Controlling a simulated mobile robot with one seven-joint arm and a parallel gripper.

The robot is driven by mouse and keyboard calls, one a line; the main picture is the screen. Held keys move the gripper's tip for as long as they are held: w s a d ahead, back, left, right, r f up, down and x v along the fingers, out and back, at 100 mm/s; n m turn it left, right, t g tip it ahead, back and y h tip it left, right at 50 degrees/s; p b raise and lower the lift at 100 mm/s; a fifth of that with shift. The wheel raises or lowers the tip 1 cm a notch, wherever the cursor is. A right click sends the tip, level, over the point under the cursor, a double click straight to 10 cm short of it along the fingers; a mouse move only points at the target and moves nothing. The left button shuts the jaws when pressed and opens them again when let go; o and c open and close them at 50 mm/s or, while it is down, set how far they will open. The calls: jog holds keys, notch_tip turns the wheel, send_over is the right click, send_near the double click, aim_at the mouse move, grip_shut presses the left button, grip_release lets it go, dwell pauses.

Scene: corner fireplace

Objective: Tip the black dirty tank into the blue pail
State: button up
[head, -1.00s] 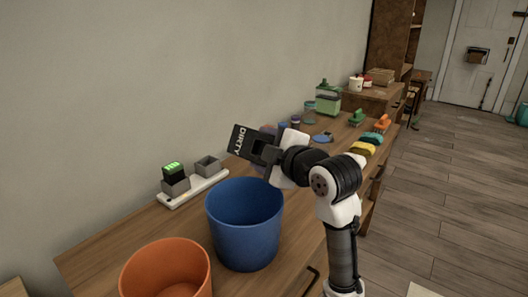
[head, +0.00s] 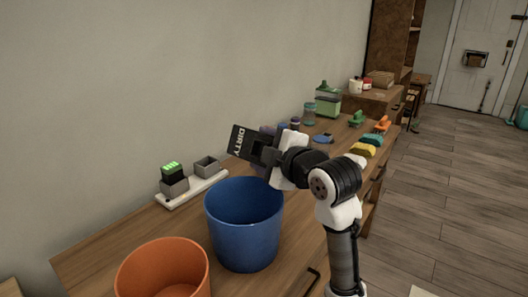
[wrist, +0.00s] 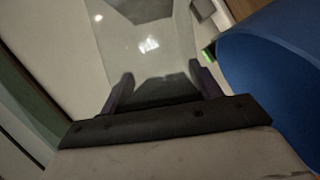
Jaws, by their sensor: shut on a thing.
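The black tank (head: 239,139), marked "DIRTY", is held in the air by my gripper (head: 262,151). It is tilted, with its lettering running down its face. The blue pail (head: 245,229) stands upright on the wooden counter, below and in front of the tank. The tank appears above the pail's far rim, but I cannot tell whether it is over the opening. In the wrist view, my gripper (wrist: 163,90) has its fingers on either side of a greyish, shiny body, and the blue pail (wrist: 275,85) fills the right side. The pail's bottom is hidden.
An orange pail (head: 165,268) stands at the front left of the counter (head: 110,237). A white dock (head: 192,189) with a green-lit block and a grey holder lies by the wall. Bottles, sponges and brushes sit further back along the counter.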

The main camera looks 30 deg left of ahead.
jog(key=shift+w+f+n+t+y+b, duration=0.1)
jog(key=shift+f+n+t+y+b, duration=0.4)
jog(key=shift+b, duration=1.35)
jog(key=shift+w+f+n+t+b, duration=0.1)
jog(key=shift+f+n+b, duration=0.45)
jog(key=shift+n+b, duration=1)
dwell(1.4)
